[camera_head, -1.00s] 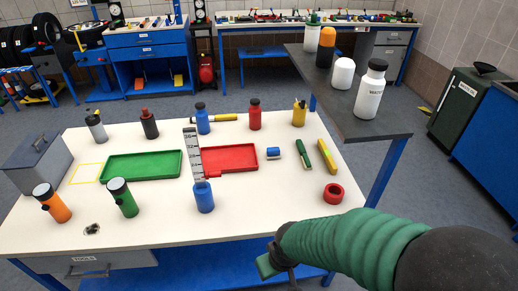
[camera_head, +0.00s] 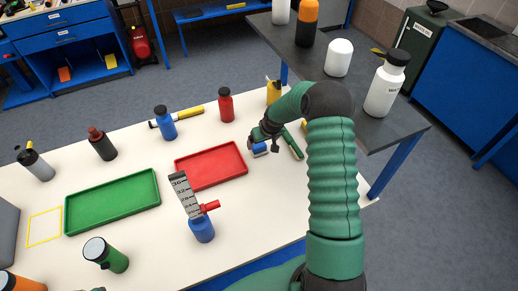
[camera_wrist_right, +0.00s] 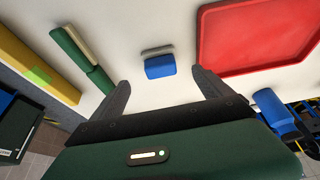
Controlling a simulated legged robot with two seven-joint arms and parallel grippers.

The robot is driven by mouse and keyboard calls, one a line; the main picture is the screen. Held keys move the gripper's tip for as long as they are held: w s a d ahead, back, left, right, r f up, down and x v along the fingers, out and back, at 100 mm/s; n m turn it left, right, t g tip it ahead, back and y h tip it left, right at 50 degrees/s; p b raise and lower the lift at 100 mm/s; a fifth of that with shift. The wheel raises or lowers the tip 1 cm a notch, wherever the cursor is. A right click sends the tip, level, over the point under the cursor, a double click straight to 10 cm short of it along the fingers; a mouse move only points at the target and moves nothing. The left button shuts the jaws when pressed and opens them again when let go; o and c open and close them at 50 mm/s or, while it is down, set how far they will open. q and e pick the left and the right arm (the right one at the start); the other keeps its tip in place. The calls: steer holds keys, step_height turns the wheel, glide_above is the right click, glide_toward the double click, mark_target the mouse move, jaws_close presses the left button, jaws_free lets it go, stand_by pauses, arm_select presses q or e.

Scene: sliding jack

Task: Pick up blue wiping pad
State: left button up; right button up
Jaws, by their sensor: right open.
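The blue wiping pad (camera_head: 260,149) lies on the white table, right of the red tray. In the right wrist view the pad (camera_wrist_right: 160,67) is a small blue block with a grey strip along its far side. My right gripper (camera_head: 266,138) is over the pad and partly hides it in the head view. In the wrist view its two fingers (camera_wrist_right: 160,88) are spread, with the pad between and just beyond their tips, not gripped.
A green bar-shaped tool (camera_wrist_right: 82,58) and a yellow bar (camera_wrist_right: 35,70) lie to one side of the pad, the red tray (camera_head: 211,166) to the other. A yellow bottle (camera_head: 273,92) stands behind. The dark raised shelf (camera_head: 385,130) is at right.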

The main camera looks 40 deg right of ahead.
mark_target(261, 145)
steer(key=x, duration=0.2)
steer(key=w+x, duration=0.1)
steer(key=x, duration=0.1)
steer(key=shift+d, duration=0.25)
steer(key=x, duration=0.2)
steer(key=p+x, duration=0.1)
steer(key=shift+s+d+f, duration=0.1)
steer(key=shift+s+f, duration=0.1)
steer(key=shift+f, duration=0.4)
steer(key=shift+w+a+f, duration=0.15)
steer(key=shift+w+a, duration=0.15)
steer(key=shift+c, duration=1.8)
steer(key=shift+s+d, duration=0.1)
steer(key=shift+d, duration=0.15)
steer(key=c, duration=1.1)
arm_select(q)
steer(key=shift+w+d+r, duration=0.15)
steer(key=shift+w+d, duration=0.05)
steer(key=shift+w, duration=0.25)
steer(key=shift+w+d+r, duration=0.15)
steer(key=shift+w, duration=0.25)
arm_select(e)
steer(key=shift+a, duration=0.15)
